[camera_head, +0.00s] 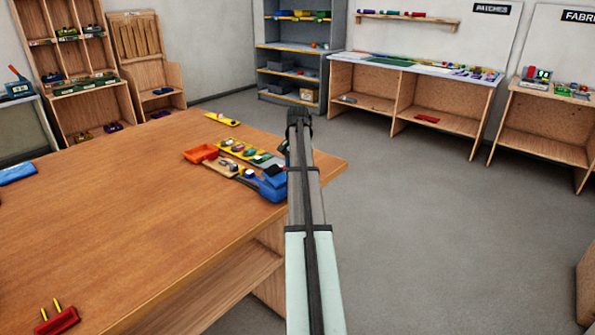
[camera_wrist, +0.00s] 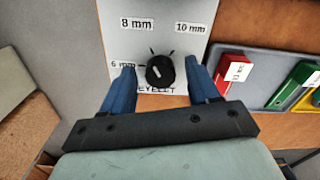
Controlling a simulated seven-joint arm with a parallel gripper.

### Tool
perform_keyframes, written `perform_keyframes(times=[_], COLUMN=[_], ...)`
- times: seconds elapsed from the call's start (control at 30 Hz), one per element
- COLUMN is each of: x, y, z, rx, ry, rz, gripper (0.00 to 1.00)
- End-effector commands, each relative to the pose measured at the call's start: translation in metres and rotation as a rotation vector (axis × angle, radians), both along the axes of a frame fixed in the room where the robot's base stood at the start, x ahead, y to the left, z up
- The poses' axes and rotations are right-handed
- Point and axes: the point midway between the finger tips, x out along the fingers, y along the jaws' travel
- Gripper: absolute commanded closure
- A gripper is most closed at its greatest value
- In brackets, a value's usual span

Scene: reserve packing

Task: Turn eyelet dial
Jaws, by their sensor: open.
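A black round dial (camera_wrist: 160,72) with a short white mark sits on a pale plate (camera_wrist: 185,12) in the wrist view. The plate reads 6 mm at left, 8 mm at upper left, 10 mm at upper right and EYELET below. The white mark lies left of the dial's centre; I cannot tell exactly which label it points to. My gripper (camera_wrist: 162,76) is open, one blue finger on each side of the dial, with visible gaps. In the head view my arm runs up the middle; the dial cannot be made out there.
A grey tray (camera_wrist: 260,63) with a red and a green item lies right of the plate. The wooden table (camera_head: 120,215) holds an orange bin (camera_head: 200,153) and small parts near its right corner. Its near middle is clear. Shelves stand along the walls.

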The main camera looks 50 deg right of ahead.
Motion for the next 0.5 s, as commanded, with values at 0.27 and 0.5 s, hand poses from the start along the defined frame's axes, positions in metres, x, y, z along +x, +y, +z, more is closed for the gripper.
perform_keyframes(times=[0.27,0.5], x=[-0.0001,0.0], y=[0.0,-0.0001], z=[-0.0048,-0.0046], rx=[0.0,0.0], ry=[0.0,0.0], rz=[0.0,0.0], gripper=[0.4,0.51])
